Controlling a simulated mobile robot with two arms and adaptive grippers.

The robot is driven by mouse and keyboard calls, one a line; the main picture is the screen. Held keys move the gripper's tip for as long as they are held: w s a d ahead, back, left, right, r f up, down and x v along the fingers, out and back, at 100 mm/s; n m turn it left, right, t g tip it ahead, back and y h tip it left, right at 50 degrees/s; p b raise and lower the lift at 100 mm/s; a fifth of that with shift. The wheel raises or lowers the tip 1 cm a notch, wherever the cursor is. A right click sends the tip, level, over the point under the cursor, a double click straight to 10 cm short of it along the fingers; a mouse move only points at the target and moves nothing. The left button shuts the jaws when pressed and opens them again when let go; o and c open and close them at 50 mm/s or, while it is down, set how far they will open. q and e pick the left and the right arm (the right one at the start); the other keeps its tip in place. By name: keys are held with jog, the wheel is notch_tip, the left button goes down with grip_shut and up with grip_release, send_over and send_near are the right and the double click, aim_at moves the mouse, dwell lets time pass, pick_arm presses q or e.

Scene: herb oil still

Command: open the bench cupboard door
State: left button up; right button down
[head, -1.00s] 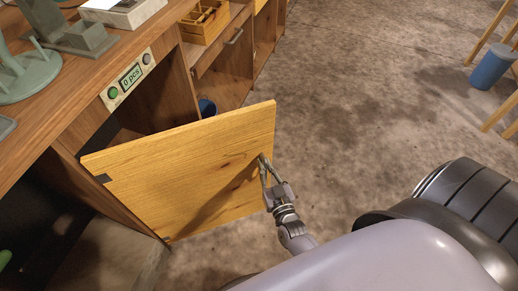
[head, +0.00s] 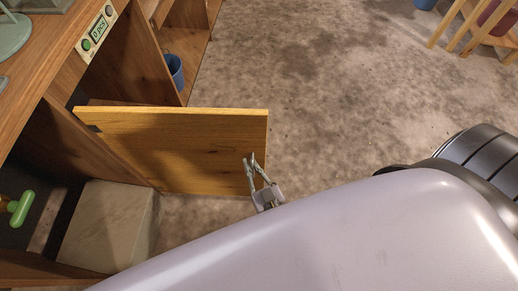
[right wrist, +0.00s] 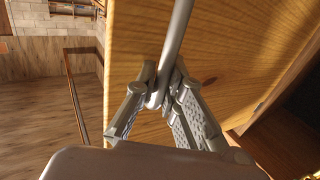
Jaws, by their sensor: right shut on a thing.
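The bench cupboard door (head: 180,150) is a yellow wooden panel in the head view. It stands swung wide open, sticking out from the bench front, with its hinge side at the left. Its face also fills much of the right wrist view (right wrist: 240,50). My right gripper (head: 253,164) is at the door's free end. In the right wrist view it is shut on the grey bar handle (right wrist: 178,45), with its fingers (right wrist: 160,92) around the bar. My left gripper is not in view.
The bench (head: 45,75) runs along the left, with a small counter display (head: 97,32) on its edge. A blue bin (head: 175,70) stands beyond. The floor right of the door is clear.

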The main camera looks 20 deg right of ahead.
jog(key=shift+s, duration=0.2)
jog(key=c, duration=1.7)
grip_release()
jog(key=shift+o, duration=0.2)
jog(key=s, duration=1.2)
